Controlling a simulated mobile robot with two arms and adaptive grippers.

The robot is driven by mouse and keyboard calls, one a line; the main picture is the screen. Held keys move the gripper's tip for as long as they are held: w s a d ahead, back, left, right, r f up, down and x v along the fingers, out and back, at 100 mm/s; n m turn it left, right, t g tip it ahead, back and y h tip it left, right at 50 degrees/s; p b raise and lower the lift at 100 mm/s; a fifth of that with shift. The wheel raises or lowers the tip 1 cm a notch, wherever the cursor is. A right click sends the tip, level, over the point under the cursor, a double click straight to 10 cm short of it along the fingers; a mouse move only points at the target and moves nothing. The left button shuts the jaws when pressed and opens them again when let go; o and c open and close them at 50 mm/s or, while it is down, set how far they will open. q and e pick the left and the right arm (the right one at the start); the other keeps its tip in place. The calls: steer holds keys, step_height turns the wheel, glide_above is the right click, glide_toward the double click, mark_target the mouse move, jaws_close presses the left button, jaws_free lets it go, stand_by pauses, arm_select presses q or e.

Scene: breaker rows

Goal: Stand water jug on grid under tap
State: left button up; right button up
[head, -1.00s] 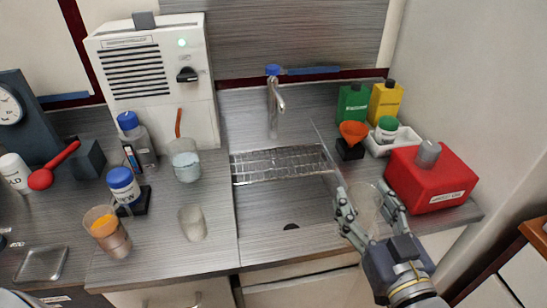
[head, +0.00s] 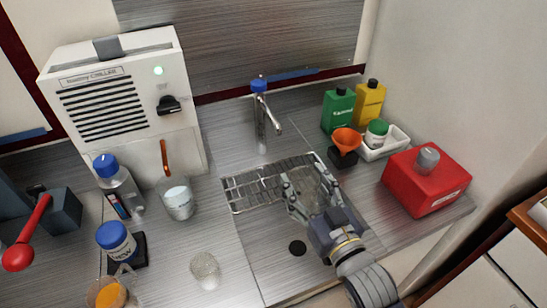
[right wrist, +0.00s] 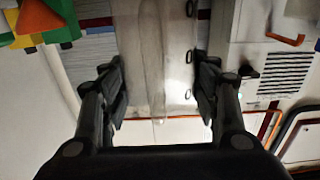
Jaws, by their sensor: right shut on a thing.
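The water jug is clear and hard to make out in the head view (head: 311,193). In the right wrist view the see-through jug (right wrist: 155,55) fills the space between the fingers. My right gripper (head: 311,182) is shut on it, with a finger on each side. Both are over the right part of the wire grid (head: 245,193) in the sink. I cannot tell whether the jug's base touches the grid. The tap (head: 262,112) stands behind the grid, its spout a little left of the gripper. My left gripper is out of view.
An orange funnel on a black stand (head: 346,143), green (head: 338,110) and yellow (head: 369,102) bottles, a white tray (head: 396,141) and a red box (head: 427,182) stand to the right. A white chiller (head: 115,110), beakers and bottles are at left. The sink front around the drain (head: 297,247) is clear.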

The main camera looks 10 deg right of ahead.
arm_select(q)
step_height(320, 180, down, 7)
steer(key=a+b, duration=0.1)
steer(key=b, duration=0.5)
steer(key=shift+b, duration=0.35)
arm_select(e)
steer(key=w+a+f, duration=0.1)
steer(key=w, duration=0.5)
steer(key=w+a+f, duration=0.1)
steer(key=w+f, duration=0.1)
steer(key=w, duration=0.5)
steer(key=shift+w+a+f, duration=0.2)
steer(key=shift+a+f, duration=0.05)
steer(key=shift+a, duration=0.1)
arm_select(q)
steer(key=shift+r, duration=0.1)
arm_select(e)
steer(key=shift+f, duration=0.2)
steer(key=o, duration=1.1)
steer(key=shift+c, duration=0.2)
